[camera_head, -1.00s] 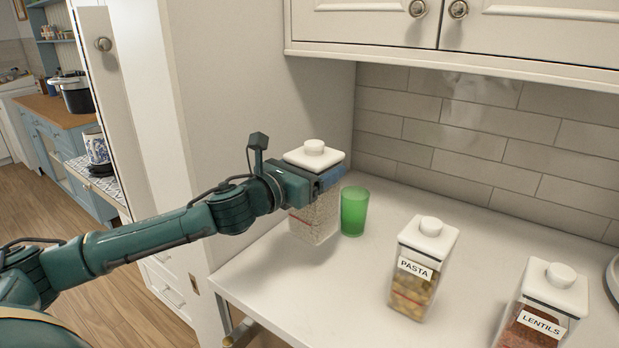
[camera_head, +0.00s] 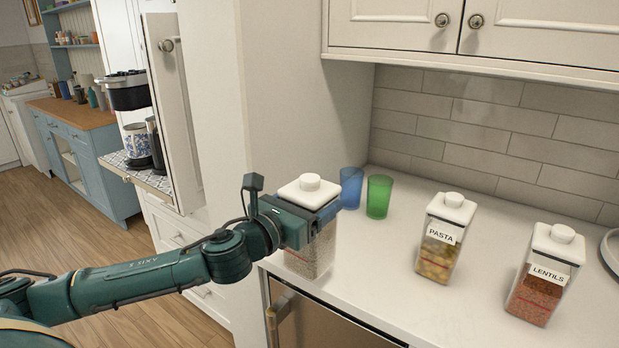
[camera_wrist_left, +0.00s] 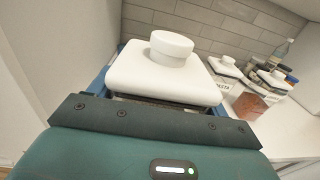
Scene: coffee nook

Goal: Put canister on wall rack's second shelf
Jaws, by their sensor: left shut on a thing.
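A clear canister (camera_head: 311,258) with a white lid and pale grainy contents is upright at the left front edge of the white counter. My left gripper (camera_head: 322,218) is shut on it just below the lid; its fingers are partly hidden. In the left wrist view the white lid (camera_wrist_left: 165,72) with its round knob fills the space in front of the gripper (camera_wrist_left: 155,100). I cannot tell whether the canister's base touches the counter. The wall rack's second shelf cannot be made out for certain; blue shelves (camera_head: 72,42) show far off at the back left. My right gripper is out of view.
A blue cup (camera_head: 350,188) and a green cup (camera_head: 379,197) stand just behind the canister. The pasta canister (camera_head: 439,250) and the lentils canister (camera_head: 540,290) stand further right. A cabinet (camera_head: 400,30) overhangs the counter (camera_head: 400,293). A coffee machine (camera_head: 127,92) stands back left.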

